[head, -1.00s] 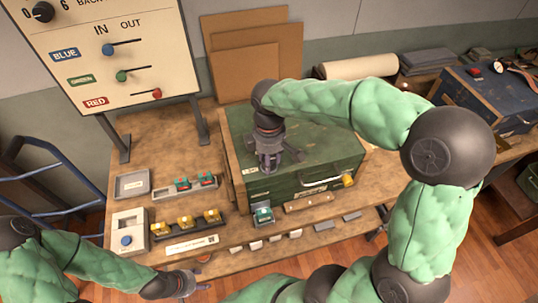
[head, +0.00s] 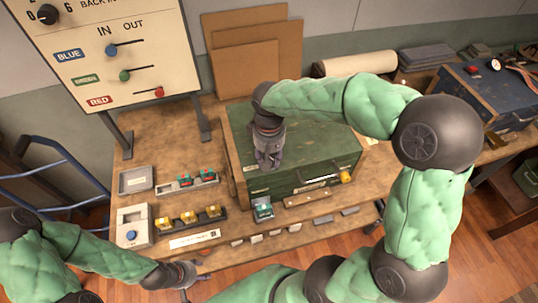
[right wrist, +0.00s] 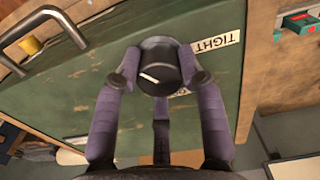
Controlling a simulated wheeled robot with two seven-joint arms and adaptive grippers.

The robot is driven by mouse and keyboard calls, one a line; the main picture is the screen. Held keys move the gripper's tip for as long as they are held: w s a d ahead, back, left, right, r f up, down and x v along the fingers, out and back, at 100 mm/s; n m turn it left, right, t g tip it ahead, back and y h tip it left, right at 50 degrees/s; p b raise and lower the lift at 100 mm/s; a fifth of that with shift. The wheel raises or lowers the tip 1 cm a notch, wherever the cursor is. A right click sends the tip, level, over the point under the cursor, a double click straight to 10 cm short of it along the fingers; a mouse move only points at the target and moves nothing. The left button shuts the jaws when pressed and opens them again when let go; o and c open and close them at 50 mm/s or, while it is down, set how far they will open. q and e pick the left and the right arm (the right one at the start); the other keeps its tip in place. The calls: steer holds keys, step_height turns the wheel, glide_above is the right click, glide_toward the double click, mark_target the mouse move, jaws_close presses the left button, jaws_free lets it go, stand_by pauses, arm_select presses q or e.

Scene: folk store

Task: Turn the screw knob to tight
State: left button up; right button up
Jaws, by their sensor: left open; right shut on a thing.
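The black screw knob (right wrist: 160,66) has a white pointer line and sits on the green face of a chest. In the right wrist view its pointer line is at the lower left of its cap, while the white TIGHT label (right wrist: 216,42) is at the upper right. My right gripper (head: 268,160) is shut on the knob, its purple fingers (right wrist: 158,72) on both sides of it. A second label by the knob is mostly hidden. In the head view my gripper hides the knob. My left gripper (head: 190,275) is open and empty near the table's front edge.
The green chest (head: 325,150) has a front handle and a yellow piece (head: 345,177). Trays with yellow (head: 190,217) and teal (head: 195,180) parts stand left of it. A sign board (head: 110,60) stands behind. A blue chest (head: 495,95) is at right.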

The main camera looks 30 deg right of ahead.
steer(key=m, duration=1.2)
steer(key=shift+s+f+m, duration=0.1)
steer(key=shift+m, duration=0.3)
steer(key=m, duration=1.1)
steer(key=shift+m+b, duration=0.3)
steer(key=shift+m, duration=0.1)
steer(key=o, duration=1.1)
steer(key=shift+o, duration=0.2)
